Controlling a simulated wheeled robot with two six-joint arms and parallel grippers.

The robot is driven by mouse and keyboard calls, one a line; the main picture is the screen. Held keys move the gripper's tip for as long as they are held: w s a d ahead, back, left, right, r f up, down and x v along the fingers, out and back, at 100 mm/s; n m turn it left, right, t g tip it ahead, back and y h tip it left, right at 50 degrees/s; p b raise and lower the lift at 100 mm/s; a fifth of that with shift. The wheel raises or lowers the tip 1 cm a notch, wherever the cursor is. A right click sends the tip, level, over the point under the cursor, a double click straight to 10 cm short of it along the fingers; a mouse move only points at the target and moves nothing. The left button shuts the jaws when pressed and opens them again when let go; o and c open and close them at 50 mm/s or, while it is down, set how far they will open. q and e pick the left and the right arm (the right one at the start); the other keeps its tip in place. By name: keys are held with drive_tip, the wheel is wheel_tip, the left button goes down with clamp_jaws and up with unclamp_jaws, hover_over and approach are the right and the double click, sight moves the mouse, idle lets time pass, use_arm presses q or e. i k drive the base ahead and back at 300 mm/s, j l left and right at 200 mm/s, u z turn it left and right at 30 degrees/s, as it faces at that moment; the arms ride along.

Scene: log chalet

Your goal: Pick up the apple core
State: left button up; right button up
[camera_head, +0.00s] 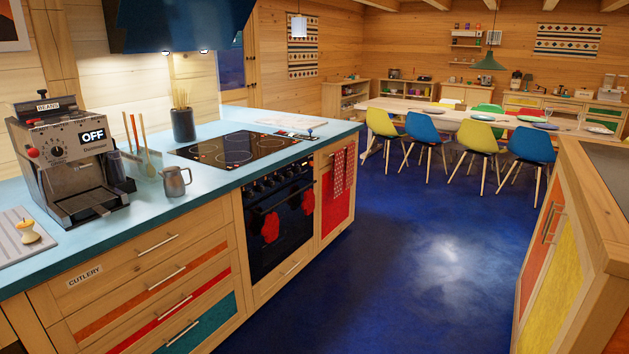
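The apple core (27,232) is small, with pale yellow flesh and a dark stem. It stands on a grey striped mat or board (12,246) at the left end of the blue counter. The coffee machine (70,158) is just to its right and behind it. Neither of my grippers shows in the head view.
On the blue counter (215,181) are a metal milk jug (175,182), a utensil holder (183,124) and a black cooktop (233,149). Drawers and an oven (281,222) are below. An island (565,245) stands at right. The blue floor (400,260) between is clear.

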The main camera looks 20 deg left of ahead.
sight(29, 237)
drive_tip(key=i+j+u, duration=0.1)
drive_tip(key=i+u, duration=0.8)
drive_tip(key=i+l+u, duration=0.25)
drive_tip(key=u, duration=0.2)
drive_tip(key=i+l+u, duration=0.4)
drive_tip(key=i+j, duration=0.05)
